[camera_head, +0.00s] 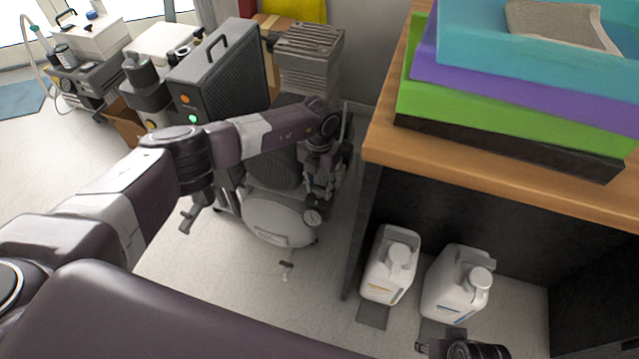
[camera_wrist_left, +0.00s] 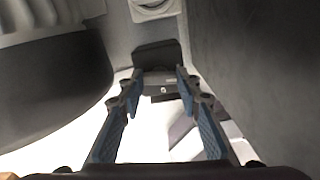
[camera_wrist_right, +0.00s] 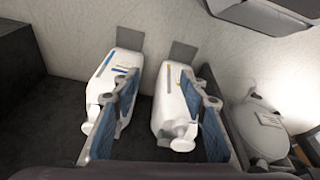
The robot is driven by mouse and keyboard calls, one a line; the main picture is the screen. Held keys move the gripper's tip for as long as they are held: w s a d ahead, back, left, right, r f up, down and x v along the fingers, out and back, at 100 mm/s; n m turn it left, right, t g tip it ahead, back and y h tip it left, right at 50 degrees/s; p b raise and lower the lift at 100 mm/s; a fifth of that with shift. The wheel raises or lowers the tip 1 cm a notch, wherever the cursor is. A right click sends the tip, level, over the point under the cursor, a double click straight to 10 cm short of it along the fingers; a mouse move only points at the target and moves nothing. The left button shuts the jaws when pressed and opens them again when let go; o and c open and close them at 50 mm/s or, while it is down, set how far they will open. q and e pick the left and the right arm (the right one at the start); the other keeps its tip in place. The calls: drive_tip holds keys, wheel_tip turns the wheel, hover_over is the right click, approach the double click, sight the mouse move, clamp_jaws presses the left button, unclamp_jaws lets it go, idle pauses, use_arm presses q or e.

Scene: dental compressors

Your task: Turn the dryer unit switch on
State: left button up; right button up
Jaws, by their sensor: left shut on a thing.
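The compressor with a white tank (camera_head: 278,222) and round gauge (camera_head: 312,217) stands on the floor. My left gripper (camera_head: 322,188) reaches down beside its right end, partly hidden by my wrist. In the left wrist view its blue-padded fingers (camera_wrist_left: 158,84) are closed in on a small grey part with a dark block (camera_wrist_left: 157,55) just beyond. I cannot tell whether this part is the dryer switch. A black cabinet (camera_head: 225,85) with a handle, an orange button and a lit green lamp stands behind. My right gripper (camera_wrist_right: 167,84) is open and empty, above the white jugs.
Two white jugs (camera_head: 390,265) (camera_head: 456,285) stand on the floor under the wooden bench (camera_head: 480,178). The bench's dark side panel is close to the right of my left gripper. A grey finned unit (camera_head: 309,55) stands at the back. Floor in front of the tank is mostly clear.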

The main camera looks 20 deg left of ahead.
sight(319, 190)
use_arm(q)
drive_tip(key=shift+n+p, duration=0.3)
drive_tip(key=shift+n, duration=0.6)
use_arm(e)
drive_tip(key=shift+s+f, duration=0.2)
drive_tip(key=shift+f, duration=1.45)
use_arm(q)
drive_tip(key=o, duration=1.2)
drive_tip(key=shift+c, duration=0.2)
wheel_tip(319, 190, up, 12)
